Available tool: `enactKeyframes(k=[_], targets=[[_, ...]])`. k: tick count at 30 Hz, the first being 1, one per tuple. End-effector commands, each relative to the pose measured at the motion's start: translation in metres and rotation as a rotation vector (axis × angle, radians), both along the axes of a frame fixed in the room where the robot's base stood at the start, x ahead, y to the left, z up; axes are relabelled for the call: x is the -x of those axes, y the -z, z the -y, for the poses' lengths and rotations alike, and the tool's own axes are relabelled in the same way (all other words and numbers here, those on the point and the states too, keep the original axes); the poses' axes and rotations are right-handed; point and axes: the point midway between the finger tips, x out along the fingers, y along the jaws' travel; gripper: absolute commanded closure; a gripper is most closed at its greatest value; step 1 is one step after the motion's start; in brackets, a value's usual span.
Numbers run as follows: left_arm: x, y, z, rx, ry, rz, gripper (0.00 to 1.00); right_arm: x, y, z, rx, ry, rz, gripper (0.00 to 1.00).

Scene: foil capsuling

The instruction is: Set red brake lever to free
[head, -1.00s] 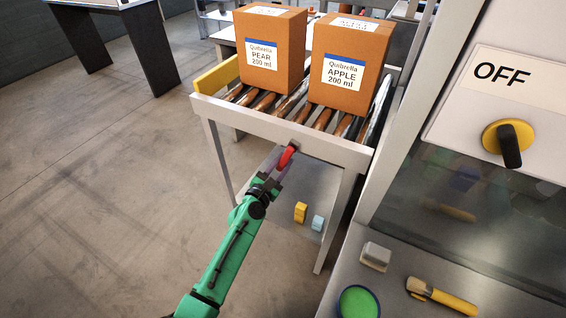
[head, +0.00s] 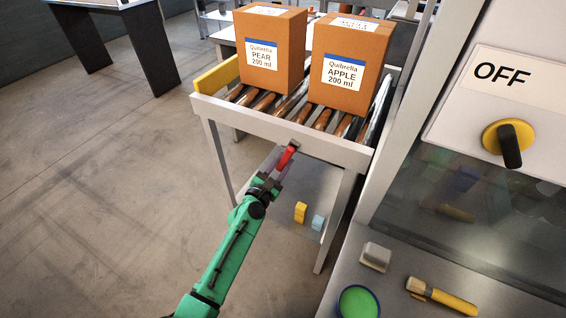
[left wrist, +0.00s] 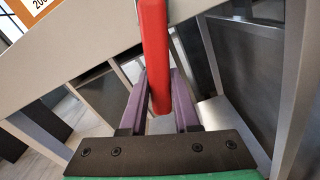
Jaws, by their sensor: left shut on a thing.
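The red brake lever (head: 287,157) is mounted on the front rail of the roller conveyor (head: 225,113). It hangs down and tilts a little to the left in the head view. My left gripper (head: 277,171) is shut on the lever's lower part. In the left wrist view the lever (left wrist: 155,50) runs down between the purple fingers of my left gripper (left wrist: 160,105). The fingers stand on both sides of it. No label for the lever's positions can be read. My right gripper is not in view.
Two cardboard boxes, PEAR (head: 268,50) and APPLE (head: 350,65), stand on the rollers. A machine with an OFF switch (head: 508,140) stands at the right. The floor at left is clear.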

Motion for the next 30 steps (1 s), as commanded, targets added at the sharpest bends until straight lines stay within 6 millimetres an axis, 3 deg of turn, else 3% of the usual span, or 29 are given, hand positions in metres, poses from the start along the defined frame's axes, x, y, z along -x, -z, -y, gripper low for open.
enactKeyframes(k=[8, 17, 24, 25, 27, 30], targets=[[-0.001, -0.002, -0.003, -0.038, 0.000, 0.017, 1.00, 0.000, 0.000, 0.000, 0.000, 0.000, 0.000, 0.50], [-0.011, -0.022, -0.027, -0.451, 0.002, 0.187, 1.00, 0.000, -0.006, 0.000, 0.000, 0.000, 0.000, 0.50], [-0.012, -0.021, -0.028, -0.460, 0.001, 0.193, 1.00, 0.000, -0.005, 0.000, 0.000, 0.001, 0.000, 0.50], [-0.012, -0.021, -0.028, -0.460, 0.001, 0.193, 0.67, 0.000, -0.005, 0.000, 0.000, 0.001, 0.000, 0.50], [-0.012, -0.021, -0.028, -0.459, 0.001, 0.192, 0.40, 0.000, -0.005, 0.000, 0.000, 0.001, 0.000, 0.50], [-0.012, -0.022, -0.028, -0.459, -0.001, 0.193, 0.40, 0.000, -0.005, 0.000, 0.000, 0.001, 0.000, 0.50]])
